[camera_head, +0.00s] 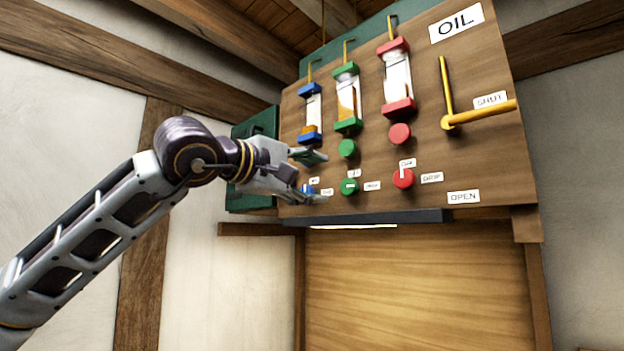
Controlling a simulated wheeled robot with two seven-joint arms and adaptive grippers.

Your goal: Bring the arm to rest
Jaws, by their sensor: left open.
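My left arm (95,222) reaches up from the lower left. Its gripper (322,177) is open and empty, with its fingers in front of the lower left part of a wooden oil panel (470,150). The fingers are near a blue knob (308,189) and partly cover the area around it. I cannot tell whether a finger touches the panel. My right gripper is not in view.
The panel carries blue, green (348,187) and red (403,178) knobs below glass oilers, and a brass lever (482,115) near the SHUT label. A dark ledge (380,218) runs under the panel. A green box (255,150) stands at its left. Free room lies left, before the white wall.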

